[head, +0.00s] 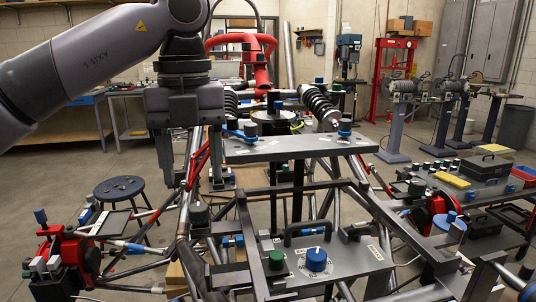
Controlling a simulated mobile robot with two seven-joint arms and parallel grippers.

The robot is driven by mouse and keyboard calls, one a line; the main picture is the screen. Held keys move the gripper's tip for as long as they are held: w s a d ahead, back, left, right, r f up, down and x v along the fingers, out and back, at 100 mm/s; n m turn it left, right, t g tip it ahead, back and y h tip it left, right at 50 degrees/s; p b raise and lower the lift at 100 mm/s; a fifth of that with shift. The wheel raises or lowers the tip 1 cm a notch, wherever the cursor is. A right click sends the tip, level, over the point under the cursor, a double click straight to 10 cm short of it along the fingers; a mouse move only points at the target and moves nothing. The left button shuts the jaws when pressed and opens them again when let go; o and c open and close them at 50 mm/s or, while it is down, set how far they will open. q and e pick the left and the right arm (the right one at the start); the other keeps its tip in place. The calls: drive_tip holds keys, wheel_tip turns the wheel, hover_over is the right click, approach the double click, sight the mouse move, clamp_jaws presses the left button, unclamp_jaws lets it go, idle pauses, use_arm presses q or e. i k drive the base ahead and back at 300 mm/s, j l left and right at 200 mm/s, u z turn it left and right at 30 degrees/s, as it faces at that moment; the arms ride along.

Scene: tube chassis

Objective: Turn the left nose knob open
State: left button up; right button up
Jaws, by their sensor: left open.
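My left gripper (180,178) hangs pointing down at the left of the chassis, its two fingers apart and nothing seen between them. No label here tells me which knob is the left nose knob. Whether the knobs are open or shut is too small to tell. My right gripper is not in view.
A dark capped post (199,214) stands below the gripper. Chassis tubes surround it.

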sight(417, 186)
drive_tip(key=k+l, duration=0.2)
drive_tip(key=k, duration=0.25)
drive_tip(key=k+l, duration=0.2)
drive_tip(key=k, duration=0.3)
drive_tip(key=k+l, duration=0.2)
drive_tip(key=k, duration=0.25)
